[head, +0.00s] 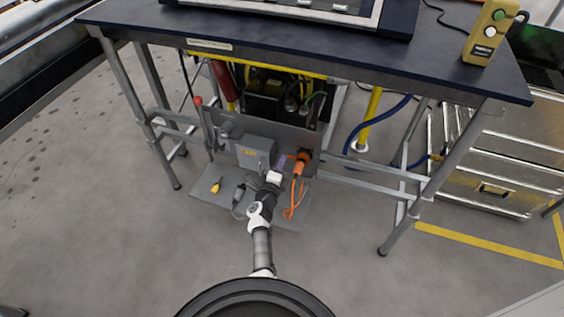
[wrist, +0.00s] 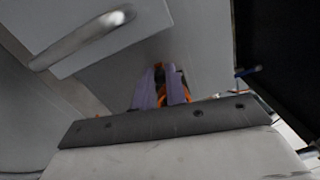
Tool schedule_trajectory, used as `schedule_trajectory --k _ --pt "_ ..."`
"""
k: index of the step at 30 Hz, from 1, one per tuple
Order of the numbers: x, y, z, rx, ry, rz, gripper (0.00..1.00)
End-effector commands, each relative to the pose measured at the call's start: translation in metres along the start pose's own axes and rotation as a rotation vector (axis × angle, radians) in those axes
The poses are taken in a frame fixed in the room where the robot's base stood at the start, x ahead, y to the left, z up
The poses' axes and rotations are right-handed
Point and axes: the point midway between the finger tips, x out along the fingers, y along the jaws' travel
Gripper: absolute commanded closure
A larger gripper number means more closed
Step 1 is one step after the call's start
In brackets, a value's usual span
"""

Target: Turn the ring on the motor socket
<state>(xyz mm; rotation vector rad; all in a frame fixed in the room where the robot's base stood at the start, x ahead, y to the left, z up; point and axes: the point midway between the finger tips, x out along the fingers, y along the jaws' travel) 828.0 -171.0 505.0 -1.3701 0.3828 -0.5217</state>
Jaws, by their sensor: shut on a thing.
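The motor socket shows as an orange round fitting (head: 303,157) low on the grey panel under the workbench, with an orange cable (head: 294,195) hanging from it. My gripper (head: 284,160) reaches in at its left side, low before the panel. In the wrist view, the two purple fingers of my gripper (wrist: 160,78) are closed in on an orange piece (wrist: 162,68), which shows between and beside them. I take this piece to be the ring on the socket. The fingers hide most of it, so its turn angle cannot be told.
A grey box (head: 255,152) is on the panel left of the socket; its curved metal handle (wrist: 85,38) is near in the wrist view. A yellow piece (head: 216,185) and a grey plug (head: 239,193) lie on the grey base plate (head: 208,177). The workbench top (head: 230,38) overhangs.

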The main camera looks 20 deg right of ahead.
Motion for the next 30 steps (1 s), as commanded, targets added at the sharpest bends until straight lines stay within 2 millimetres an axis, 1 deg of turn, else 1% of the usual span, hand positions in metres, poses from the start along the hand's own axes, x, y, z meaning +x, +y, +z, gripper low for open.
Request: schedule_trajectory --k 17,18,22,30 --pt "0.0012 0.0003 -0.0002 -0.026 0.000 -0.002 1.00" --pt "0.0012 0.0004 -0.0002 -0.026 0.000 -0.001 0.81" --pt "0.0008 0.0008 -0.0003 -0.026 0.000 -0.001 0.65" --pt "-0.0004 0.0013 -0.0003 -0.027 -0.001 0.000 0.65"
